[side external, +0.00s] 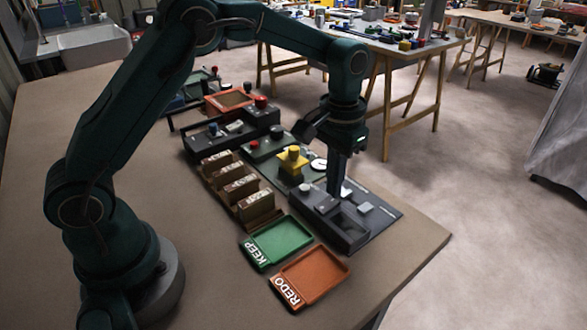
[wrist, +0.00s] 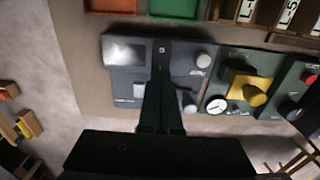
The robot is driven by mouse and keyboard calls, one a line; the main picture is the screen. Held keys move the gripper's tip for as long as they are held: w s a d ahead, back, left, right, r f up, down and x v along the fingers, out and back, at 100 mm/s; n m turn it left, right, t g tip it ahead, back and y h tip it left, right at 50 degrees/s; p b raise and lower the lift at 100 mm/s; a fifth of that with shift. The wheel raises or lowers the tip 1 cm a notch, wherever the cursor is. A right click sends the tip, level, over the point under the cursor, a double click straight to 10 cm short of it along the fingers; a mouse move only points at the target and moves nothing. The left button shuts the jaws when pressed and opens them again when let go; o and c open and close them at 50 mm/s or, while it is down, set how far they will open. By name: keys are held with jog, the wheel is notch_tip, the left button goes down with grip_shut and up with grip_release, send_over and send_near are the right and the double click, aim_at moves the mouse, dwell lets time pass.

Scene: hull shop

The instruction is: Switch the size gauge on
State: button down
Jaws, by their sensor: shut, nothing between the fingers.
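A dark grey device, probably the size gauge (side external: 328,228), sits near the table's front right corner. It has a recess, a pale square plate and a round light knob (side external: 305,188); its lettering is too small to read. In the wrist view, the device (wrist: 118,78) lies under my fingers, with the round knob (wrist: 203,61) at its right and a pale screen-like patch at its left. My gripper (side external: 336,190) points down over the device, shut and empty; its tips also show in the wrist view (wrist: 161,46). I cannot tell whether they touch. The fingers hide the device's middle.
A green KEEP tray (side external: 279,242) and an orange REDO tray (side external: 317,273) lie in front. A green panel with a yellow block (side external: 292,162) and a dial (wrist: 217,105) adjoins the device. A wooden rack (side external: 238,188) of labelled blocks stands left. The front right corner is clear.

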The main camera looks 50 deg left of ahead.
aim_at(332, 200)
jog(key=shift+f, duration=0.75)
jog(key=shift+r, duration=0.1)
dwell(0.3)
jog(key=shift+r, duration=3.45)
